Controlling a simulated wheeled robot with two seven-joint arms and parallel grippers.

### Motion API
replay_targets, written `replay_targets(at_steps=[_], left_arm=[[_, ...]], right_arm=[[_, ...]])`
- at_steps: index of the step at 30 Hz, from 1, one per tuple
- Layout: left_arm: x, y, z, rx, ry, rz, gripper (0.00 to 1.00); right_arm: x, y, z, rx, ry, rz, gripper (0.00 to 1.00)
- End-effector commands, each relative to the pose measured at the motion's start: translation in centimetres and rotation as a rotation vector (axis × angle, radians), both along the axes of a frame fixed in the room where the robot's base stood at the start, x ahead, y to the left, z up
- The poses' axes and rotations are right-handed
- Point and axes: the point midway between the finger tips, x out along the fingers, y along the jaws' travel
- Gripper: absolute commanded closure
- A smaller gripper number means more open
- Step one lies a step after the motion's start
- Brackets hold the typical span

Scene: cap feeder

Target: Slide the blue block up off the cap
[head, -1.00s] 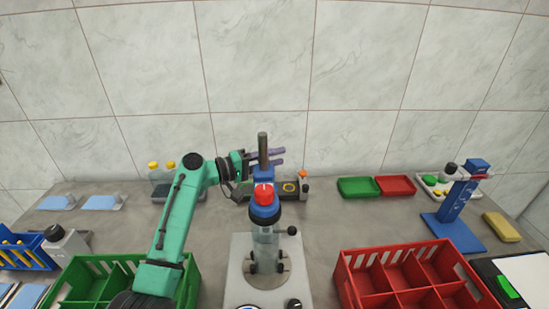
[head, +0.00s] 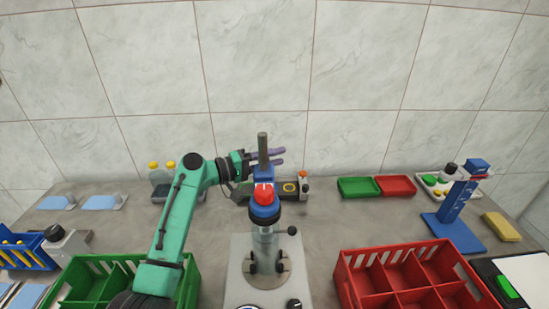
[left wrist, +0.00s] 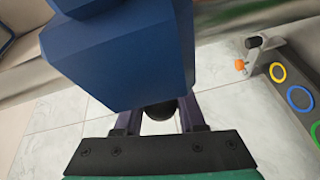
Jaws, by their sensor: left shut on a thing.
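The blue block (head: 263,173) stands at the centre of the head view, just behind the red cap (head: 263,191), with a grey post (head: 262,146) rising above it. The red cap sits in a dark blue ring on the clear column. My left gripper (head: 270,156) comes in from the left, its purple fingers around the post level, just above the block. In the left wrist view the blue block (left wrist: 130,60) fills the upper middle and hides most of the fingers. A dark round end shows between them. Whether block and cap touch is hidden. My right gripper is not in view.
A green crate (head: 190,272) stands front left and a red crate (head: 345,282) front right. Green and red trays (head: 358,187) lie at the back. A blue stand (head: 455,215) is at right. A panel with coloured rings (left wrist: 290,90) is beside the block. Bare table lies right of the column.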

Motion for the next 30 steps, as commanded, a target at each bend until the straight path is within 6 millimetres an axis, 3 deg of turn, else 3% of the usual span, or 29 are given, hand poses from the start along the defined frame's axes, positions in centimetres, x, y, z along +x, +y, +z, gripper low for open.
replay_targets(at_steps=[4,12,20,21,23,30], left_arm=[[0.0,0.0,1.1,0.0,-0.002,0.0,1.0],[0.0,0.0,5.7,0.0,-0.005,0.0,1.0],[0.0,0.0,5.5,-0.001,-0.001,0.0,1.0],[0.0,0.0,5.5,-0.001,-0.001,0.0,0.57],[0.0,0.0,5.5,-0.001,-0.001,0.0,0.34],[0.0,0.0,5.5,0.0,0.0,-0.001,0.31]], right_arm=[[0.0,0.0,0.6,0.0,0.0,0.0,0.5],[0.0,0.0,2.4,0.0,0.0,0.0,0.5],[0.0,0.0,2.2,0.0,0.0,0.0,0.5],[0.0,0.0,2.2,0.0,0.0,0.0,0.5],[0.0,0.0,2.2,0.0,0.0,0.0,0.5],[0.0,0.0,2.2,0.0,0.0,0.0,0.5]])
